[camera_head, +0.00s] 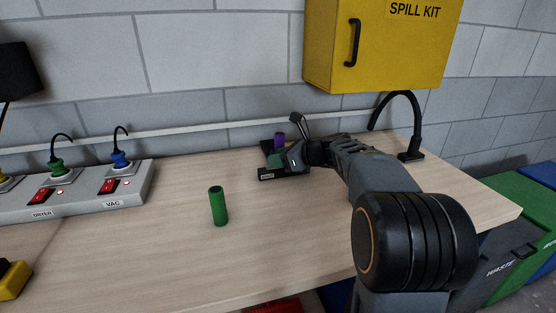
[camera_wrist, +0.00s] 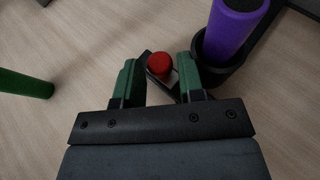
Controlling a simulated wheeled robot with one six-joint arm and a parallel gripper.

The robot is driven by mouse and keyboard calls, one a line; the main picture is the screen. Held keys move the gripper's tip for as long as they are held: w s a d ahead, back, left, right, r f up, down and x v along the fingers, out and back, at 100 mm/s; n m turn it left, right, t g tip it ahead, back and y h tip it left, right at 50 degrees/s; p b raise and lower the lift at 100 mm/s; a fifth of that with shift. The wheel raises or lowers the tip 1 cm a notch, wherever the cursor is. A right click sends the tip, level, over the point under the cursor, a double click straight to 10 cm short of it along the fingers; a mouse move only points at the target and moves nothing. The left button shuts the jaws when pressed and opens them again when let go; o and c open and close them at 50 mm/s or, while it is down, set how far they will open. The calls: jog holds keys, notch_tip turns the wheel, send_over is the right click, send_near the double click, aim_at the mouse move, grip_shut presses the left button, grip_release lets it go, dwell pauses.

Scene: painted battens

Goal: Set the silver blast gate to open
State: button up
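My gripper (camera_head: 285,158) is at the back of the bench, beside a black holder (camera_head: 268,176) with a purple cylinder (camera_head: 279,140). In the wrist view my gripper (camera_wrist: 157,62) has its green fingers apart. A round red knob (camera_wrist: 159,64) lies between the fingertips, with a small gap seeming to show at each side. Under it is a dark piece with a small pale, metal-like part (camera_wrist: 171,77), largely hidden by the gripper. The purple cylinder (camera_wrist: 230,30) stands in a black cup just right of the fingers. No part is clearly recognisable as a silver blast gate.
A green cylinder (camera_head: 218,206) stands upright on the bench, left of my arm. A grey socket box (camera_head: 90,195) with red switches is at the left. A yellow cabinet (camera_head: 375,50) hangs above. A black curved stalk (camera_head: 411,130) is at the right. The front middle is clear.

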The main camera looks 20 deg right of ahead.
jog(key=shift+w+a, duration=0.1)
jog(key=shift+a, duration=0.05)
jog(key=shift+c, duration=0.4)
grip_shut()
